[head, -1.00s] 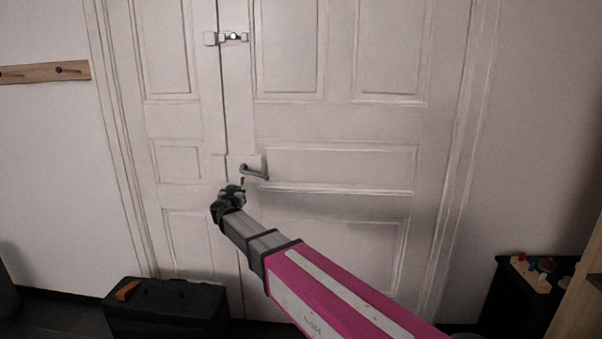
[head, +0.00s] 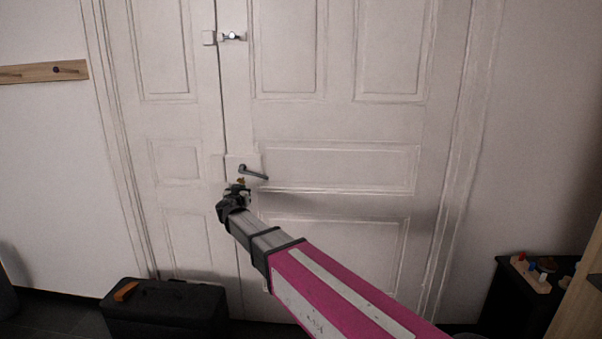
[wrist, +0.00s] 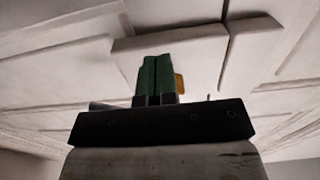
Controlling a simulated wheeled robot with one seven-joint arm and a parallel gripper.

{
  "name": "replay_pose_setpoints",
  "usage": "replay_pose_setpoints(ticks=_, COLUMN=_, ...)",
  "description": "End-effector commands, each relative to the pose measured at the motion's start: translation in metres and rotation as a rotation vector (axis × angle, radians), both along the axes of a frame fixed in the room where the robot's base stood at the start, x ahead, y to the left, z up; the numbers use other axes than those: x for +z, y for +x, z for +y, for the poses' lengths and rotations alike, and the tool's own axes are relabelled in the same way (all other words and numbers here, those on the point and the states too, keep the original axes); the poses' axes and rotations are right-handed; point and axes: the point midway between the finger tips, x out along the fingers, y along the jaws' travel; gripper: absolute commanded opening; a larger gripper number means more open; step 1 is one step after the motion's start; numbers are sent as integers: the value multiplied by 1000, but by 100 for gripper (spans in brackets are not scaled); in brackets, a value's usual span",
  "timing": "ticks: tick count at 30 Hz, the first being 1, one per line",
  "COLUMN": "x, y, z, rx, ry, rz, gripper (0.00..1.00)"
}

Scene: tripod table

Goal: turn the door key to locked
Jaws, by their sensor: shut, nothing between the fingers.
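The white door (head: 340,165) is closed, with a grey lever handle (head: 253,172) on its left side. A small brass-coloured key (head: 241,181) shows just below the handle. My gripper (head: 238,187) is right at the key in the head view and partly covers it. In the wrist view my gripper's green fingers (wrist: 157,76) are shut together with nothing between them. The key (wrist: 179,84) shows there as a yellow-orange piece just right of the fingers, partly hidden behind them. I cannot tell whether the fingers touch it, nor its exact turn angle.
A latch (head: 231,37) sits higher on the door. A black case (head: 165,312) with an orange-brown item (head: 126,291) on it stands at lower left. A dark stand (head: 510,300) with small coloured things is at lower right. A wooden hook rail (head: 40,73) hangs at left.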

Motion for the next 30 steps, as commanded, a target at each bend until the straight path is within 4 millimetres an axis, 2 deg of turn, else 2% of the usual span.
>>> replay_pose_setpoints(ticks=20, x=2, y=-4, z=-7, rx=2, ry=0, rz=1, gripper=0)
replay_pose_setpoints(ticks=30, x=-6, y=-4, z=-10, rx=2, ry=0, rz=2, gripper=0)
